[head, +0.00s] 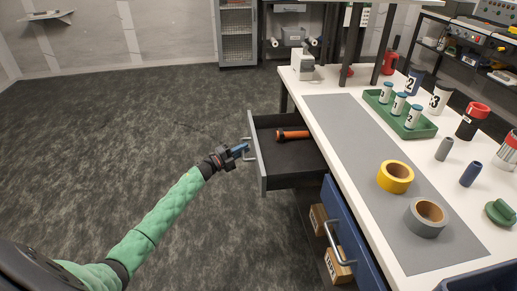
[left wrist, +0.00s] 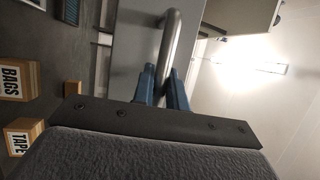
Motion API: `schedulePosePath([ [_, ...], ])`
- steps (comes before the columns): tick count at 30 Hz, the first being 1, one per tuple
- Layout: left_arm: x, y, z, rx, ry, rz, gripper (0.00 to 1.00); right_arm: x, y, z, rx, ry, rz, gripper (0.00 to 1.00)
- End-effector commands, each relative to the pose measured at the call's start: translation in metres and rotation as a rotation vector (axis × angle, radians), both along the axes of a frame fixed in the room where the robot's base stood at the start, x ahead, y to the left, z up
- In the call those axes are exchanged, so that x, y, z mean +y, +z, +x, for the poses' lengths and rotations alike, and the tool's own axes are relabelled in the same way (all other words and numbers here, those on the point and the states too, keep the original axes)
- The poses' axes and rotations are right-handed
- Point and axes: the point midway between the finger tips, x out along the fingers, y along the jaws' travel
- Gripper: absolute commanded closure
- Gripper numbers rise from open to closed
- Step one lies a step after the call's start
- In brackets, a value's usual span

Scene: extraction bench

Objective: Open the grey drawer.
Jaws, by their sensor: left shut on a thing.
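The grey drawer (head: 258,168) stands pulled out from under the left side of the white workbench, and its dark inside shows. An orange and black cylindrical thing (head: 292,134) lies in it. My left gripper (head: 243,149) is at the drawer's front, its blue fingers shut on the metal bar handle. In the left wrist view the fingers (left wrist: 162,88) are at the lower end of the handle (left wrist: 169,40), against the grey drawer front (left wrist: 132,45). My right gripper is in neither view.
A blue drawer (head: 345,225) with a metal handle is closed below the benchtop. Boxes (head: 338,265) sit below it. The benchtop holds yellow tape (head: 395,177), grey tape (head: 426,217) and a green tray (head: 422,129) of containers. The floor left of the drawer is clear.

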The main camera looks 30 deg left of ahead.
Motion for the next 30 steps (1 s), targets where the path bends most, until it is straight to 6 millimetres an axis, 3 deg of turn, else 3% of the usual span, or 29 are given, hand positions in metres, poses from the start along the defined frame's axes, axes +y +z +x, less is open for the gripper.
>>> schedulePosePath([
  [3, 0.017, -0.002, -0.012, 0.003, 0.001, 0.002, 1.00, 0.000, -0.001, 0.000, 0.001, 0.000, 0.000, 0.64],
  [9, 0.031, -0.002, -0.022, 0.002, 0.001, 0.000, 1.00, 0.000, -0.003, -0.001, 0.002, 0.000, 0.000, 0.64],
  [24, 0.037, -0.001, -0.025, 0.001, 0.000, 0.001, 1.00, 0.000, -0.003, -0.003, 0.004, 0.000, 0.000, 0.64],
  [25, 0.037, -0.001, -0.025, 0.001, 0.000, 0.001, 0.82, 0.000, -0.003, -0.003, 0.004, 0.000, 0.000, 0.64],
  [27, 0.037, -0.001, -0.025, 0.001, 0.000, 0.001, 0.68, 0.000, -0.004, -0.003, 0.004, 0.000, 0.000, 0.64],
  [30, 0.037, -0.001, -0.025, 0.000, 0.000, 0.000, 0.64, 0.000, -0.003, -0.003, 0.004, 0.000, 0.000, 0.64],
])
